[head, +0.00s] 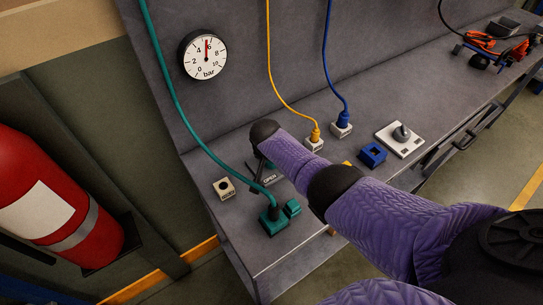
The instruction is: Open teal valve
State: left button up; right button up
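A teal hose runs down the back panel into a teal block (270,222) near the front left of the bench. A small teal piece (292,208) sits right beside it. A dark plate marked OPEN (268,179) lies just behind the block, partly covered by my arm and gripper. I cannot make out a valve handle there. My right arm comes in from the lower right, and its dark gripper (258,166) points down at this plate. The fingers are small and partly hidden, so their opening and any contact are unclear. My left gripper is not in view.
A pressure gauge (203,56) has its red needle near straight up. Yellow (315,137) and blue (343,119) plugs, a blue block (372,154), a grey-knobbed plate (400,138) and a beige socket (223,187) stand on the bench. A red extinguisher (50,200) is at left.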

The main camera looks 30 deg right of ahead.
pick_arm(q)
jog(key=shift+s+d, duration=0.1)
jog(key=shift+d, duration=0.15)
pick_arm(e)
jog(key=shift+w+r, duration=0.1)
jog(key=o, duration=1.3)
jog(key=shift+r, duration=0.15)
pick_arm(q)
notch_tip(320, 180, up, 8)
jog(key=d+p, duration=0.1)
jog(key=p, duration=0.6)
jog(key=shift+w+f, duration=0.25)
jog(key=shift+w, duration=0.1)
pick_arm(e)
jog(key=v, duration=0.9)
jog(key=shift+a+r, duration=0.15)
jog(key=shift+r, duration=0.05)
